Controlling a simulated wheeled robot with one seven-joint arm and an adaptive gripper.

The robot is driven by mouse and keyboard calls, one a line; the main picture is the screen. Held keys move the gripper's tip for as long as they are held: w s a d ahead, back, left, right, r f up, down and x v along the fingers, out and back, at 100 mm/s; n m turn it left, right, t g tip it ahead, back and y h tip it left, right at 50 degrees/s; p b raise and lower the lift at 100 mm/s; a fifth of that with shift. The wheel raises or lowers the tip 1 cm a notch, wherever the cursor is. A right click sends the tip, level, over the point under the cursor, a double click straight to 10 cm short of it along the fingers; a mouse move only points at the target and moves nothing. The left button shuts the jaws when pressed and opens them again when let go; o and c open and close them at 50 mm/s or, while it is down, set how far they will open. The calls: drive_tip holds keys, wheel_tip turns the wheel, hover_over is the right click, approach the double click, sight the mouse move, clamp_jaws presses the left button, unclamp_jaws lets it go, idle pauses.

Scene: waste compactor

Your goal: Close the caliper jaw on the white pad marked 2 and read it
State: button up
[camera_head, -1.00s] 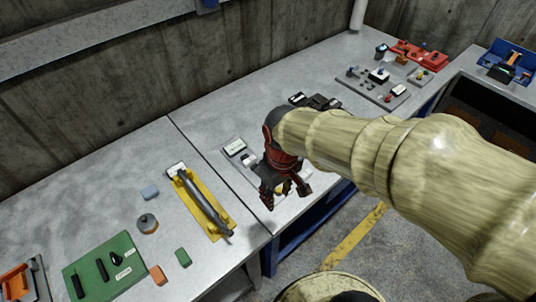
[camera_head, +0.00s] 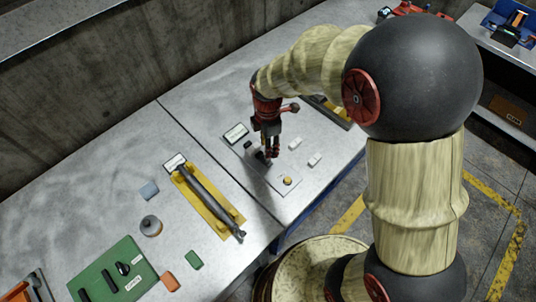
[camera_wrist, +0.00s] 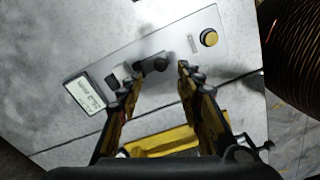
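A grey plate (camera_head: 268,181) on the bench bears a white display (camera_head: 236,133), a small dark block, a dark knob-like piece and a yellow button (camera_head: 287,181). The wrist view shows the plate (camera_wrist: 180,48), display (camera_wrist: 90,94), dark piece (camera_wrist: 152,64) and yellow button (camera_wrist: 208,38). The display's text is unreadable. Two small white pads, one nearer the back (camera_head: 295,143) and one nearer the front (camera_head: 314,160), lie right of the gripper; their marks are unreadable. My gripper (camera_head: 268,156) points down over the plate. In the wrist view its fingers (camera_wrist: 160,78) are apart, near the dark piece; contact is unclear.
Left of the plate, a yellow cradle (camera_head: 222,222) holds a grey bar (camera_head: 207,200). A green board (camera_head: 103,267), a grey round weight (camera_head: 151,226) and small blocks lie farther left. A dark tray (camera_head: 335,112) is behind my arm at right.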

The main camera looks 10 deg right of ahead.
wheel_tip(320, 180, down, 6)
drive_tip(key=shift+r+b, duration=0.1)
drive_tip(key=shift+b, duration=0.4)
drive_tip(key=shift+c, duration=1.4)
clamp_jaws()
